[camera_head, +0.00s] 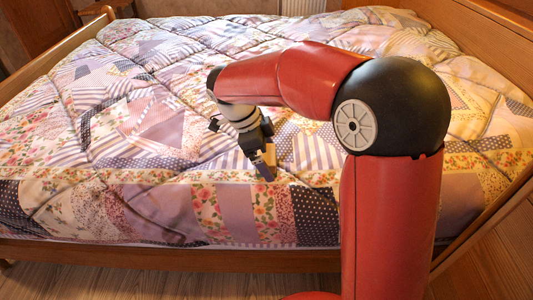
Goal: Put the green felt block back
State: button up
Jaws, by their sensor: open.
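I see no green felt block in the head view. My gripper (264,169) hangs at the end of my red arm, pointing down over the near part of the bed. Its jaws are open, and I see nothing between them, though they are small in this view. Whether the fingertips touch the quilt cannot be told.
A bed with a patchwork quilt (150,135) fills most of the view. Its wooden side rail (170,256) runs along the front, with end boards at left (55,52) and right (490,40). Wooden floor (130,285) shows in front. My arm hides part of the bed.

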jog(key=shift+r, duration=0.1)
jog(key=p+v, duration=0.2)
jog(key=v, duration=1)
jog(key=s+d+f+n+t+y, duration=0.2)
jog(key=s+d+n+t+y, duration=0.2)
jog(key=s+d+n, duration=1.4)
jog(key=shift+s+d+f+t+y, duration=0.2)
jog(key=shift+s+f+t+y, duration=0.15)
jog(key=shift+s+t, duration=0.7)
jog(key=shift+s, duration=0.15)
notch_tip(320, 180, up, 6)
jog(key=p, duration=0.6)
jog(key=shift+f, duration=0.1)
